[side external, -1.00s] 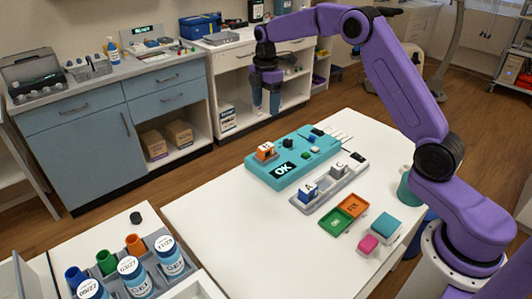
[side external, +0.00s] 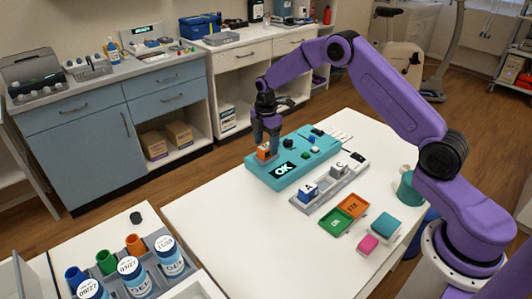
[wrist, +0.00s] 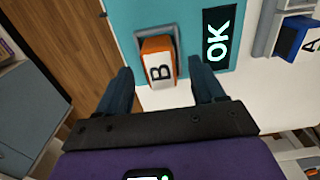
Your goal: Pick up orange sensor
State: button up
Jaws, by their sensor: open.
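The orange sensor, a small orange block with a white face marked "B" (wrist: 158,68), sits in a grey-edged slot of the teal device (side external: 262,176) beside its "OK" display. In the side view the orange sensor (side external: 264,154) is partly hidden by my fingers. My gripper (side external: 266,142) is open just above it. In the wrist view the two dark fingers of my gripper (wrist: 163,86) are on either side of the block, with a gap visible on each side. Whether the fingers reach down to its height cannot be told.
A grey rack (side external: 326,195) to the right holds a blue "A" block (side external: 307,192) and a white "C" block (side external: 339,171). Green (side external: 335,222) and orange (side external: 352,205) trays lie in front. The white table (side external: 220,215) is clear at the front left.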

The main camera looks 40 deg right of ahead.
jog(key=shift+f, duration=1.25)
jog(key=c, duration=1.1)
jog(key=shift+r, duration=0.1)
jog(key=shift+c, duration=0.5)
jog(key=shift+r, duration=0.1)
